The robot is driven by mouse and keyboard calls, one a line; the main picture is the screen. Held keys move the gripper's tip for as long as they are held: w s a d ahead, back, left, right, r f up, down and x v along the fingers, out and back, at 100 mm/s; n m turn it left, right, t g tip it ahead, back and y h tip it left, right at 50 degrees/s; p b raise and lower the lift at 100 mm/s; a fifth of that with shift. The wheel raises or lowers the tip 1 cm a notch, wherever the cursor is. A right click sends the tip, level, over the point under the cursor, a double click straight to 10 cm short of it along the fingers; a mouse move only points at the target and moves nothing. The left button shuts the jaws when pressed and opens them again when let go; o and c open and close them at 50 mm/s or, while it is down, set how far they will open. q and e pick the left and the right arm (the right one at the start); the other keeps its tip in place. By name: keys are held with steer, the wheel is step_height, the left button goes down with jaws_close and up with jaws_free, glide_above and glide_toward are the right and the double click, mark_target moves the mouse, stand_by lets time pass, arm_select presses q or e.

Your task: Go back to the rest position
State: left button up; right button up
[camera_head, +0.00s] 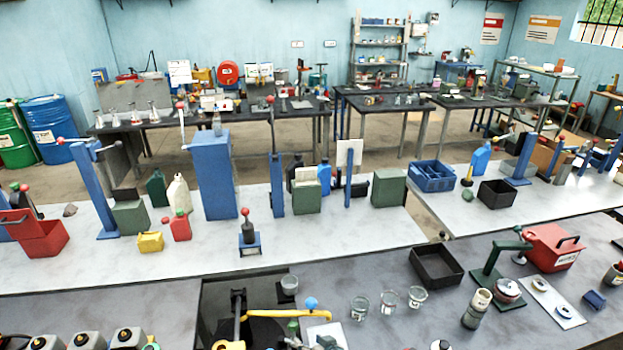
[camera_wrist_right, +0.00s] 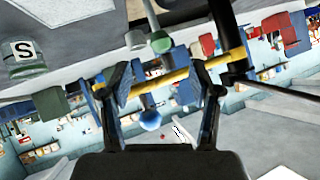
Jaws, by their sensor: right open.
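My right gripper (camera_wrist_right: 163,82) shows in the right wrist view with its two dark fingers spread wide apart. A yellow bar (camera_wrist_right: 175,76) crosses behind the fingers, and a blue ball (camera_wrist_right: 150,120) shows between them. I see no object gripped. In the head view, the yellow bar (camera_head: 285,313) and the blue ball (camera_head: 311,303) are at the bottom middle, beside a dark upright part (camera_head: 238,303). What they belong to is hard to tell. Several clear glasses stand near there, among them one glass (camera_head: 359,308) and another glass (camera_head: 417,296). My left gripper is not in view.
A black tray (camera_head: 437,265), a red container (camera_head: 553,247) and a jar (camera_head: 477,308) stand on the near bench at right. The bench behind holds a blue pillar (camera_head: 212,175), canisters and a blue crate (camera_head: 433,177). The grey bench top (camera_head: 340,272) has some free room.

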steer(key=s+d+f+g+h, duration=0.25)
steer(key=s+d, duration=0.45)
steer(key=s, duration=0.4)
steer(key=s+d+f+g+h, duration=0.15)
steer(key=s+d+f, duration=0.25)
steer(key=s+d, duration=0.55)
steer(key=s+d+f+g+h, duration=0.2)
steer(key=s+d+f, duration=0.3)
steer(key=s, duration=0.7)
step_height(320, 180, down, 25)
steer(key=b, duration=0.2)
steer(key=s+d+f+g+b, duration=0.2)
steer(key=s+d+f, duration=0.1)
steer(key=s+f, duration=1.6)
steer(key=shift+d+f, duration=0.2)
steer(key=shift+f, duration=0.4)
